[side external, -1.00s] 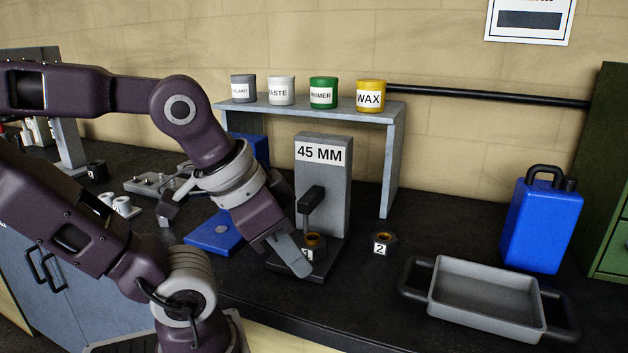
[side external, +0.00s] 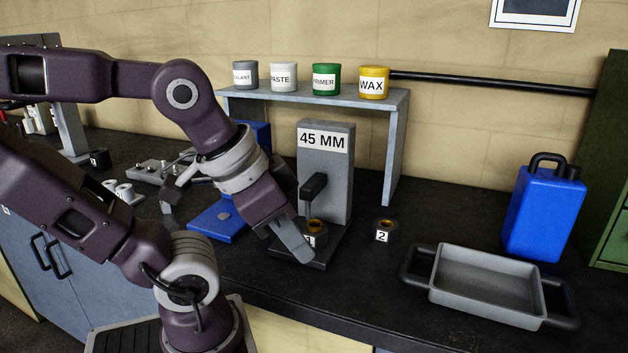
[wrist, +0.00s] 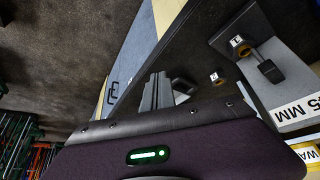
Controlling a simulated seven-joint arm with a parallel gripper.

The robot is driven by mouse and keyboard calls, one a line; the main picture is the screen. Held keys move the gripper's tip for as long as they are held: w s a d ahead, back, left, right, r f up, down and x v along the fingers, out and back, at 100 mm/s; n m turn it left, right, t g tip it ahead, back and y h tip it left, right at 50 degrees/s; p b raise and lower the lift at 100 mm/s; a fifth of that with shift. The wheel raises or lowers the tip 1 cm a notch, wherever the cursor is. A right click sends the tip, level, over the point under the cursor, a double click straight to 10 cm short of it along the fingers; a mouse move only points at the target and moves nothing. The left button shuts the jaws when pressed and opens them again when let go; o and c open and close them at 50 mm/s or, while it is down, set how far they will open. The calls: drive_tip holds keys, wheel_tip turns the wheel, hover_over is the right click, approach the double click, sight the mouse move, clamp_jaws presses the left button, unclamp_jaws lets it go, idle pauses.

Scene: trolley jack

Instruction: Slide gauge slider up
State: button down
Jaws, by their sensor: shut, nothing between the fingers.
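The gauge (side external: 340,165) is a grey upright block labelled "45 MM" on a dark base. Its slider (side external: 314,186) is a dark block with an arm on the front face, above a nut marked 1 (side external: 317,232) with a brassy centre on the base. My gripper (side external: 300,252) is shut and empty, tilted down, just left of and in front of nut 1; whether it touches is unclear. In the wrist view the shut fingers (wrist: 158,92) point toward the bench's front edge, with the slider (wrist: 270,70) and nut 1 (wrist: 240,45) to their right.
Nut 2 (side external: 383,231) stands right of the gauge. A grey tray (side external: 487,312) with dark handles and a blue can (side external: 543,212) are farther right. A shelf (side external: 397,140) with several labelled pots stands behind. A blue plate (side external: 218,222) lies left. Bare bench lies in front of nut 2.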

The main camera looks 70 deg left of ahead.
drive_tip(key=c, duration=2)
unclamp_jaws()
drive_tip(key=o, duration=0.7)
drive_tip(key=w+a, duration=0.1)
drive_tip(key=w+a+r+n+g, duration=0.1)
drive_tip(key=w, duration=0.1)
drive_tip(key=w+a+n, duration=0.1)
drive_tip(key=shift+w+a+r+y, duration=0.15)
drive_tip(key=shift+a+r+y, duration=0.15)
drive_tip(key=shift+o, duration=0.9)
drive_tip(key=w+a+n+g, duration=0.3)
drive_tip(key=w+a, duration=0.3)
drive_tip(key=a, duration=0.4)
drive_tip(key=shift+a+n, duration=0.35)
drive_tip(key=shift+n, duration=0.25)
drive_tip(key=n+g, duration=0.2)
drive_tip(key=n, duration=0.1)
hover_over(308, 199)
drive_tip(key=a, duration=0.1)
drive_tip(key=f, duration=0.3)
drive_tip(key=shift+w+a, duration=0.15)
drive_tip(key=shift+w, duration=0.1)
wheel_tip(308, 199, down, 6)
drive_tip(key=shift+a+f, duration=0.1)
drive_tip(key=shift+f, duration=0.45)
clamp_jaws()
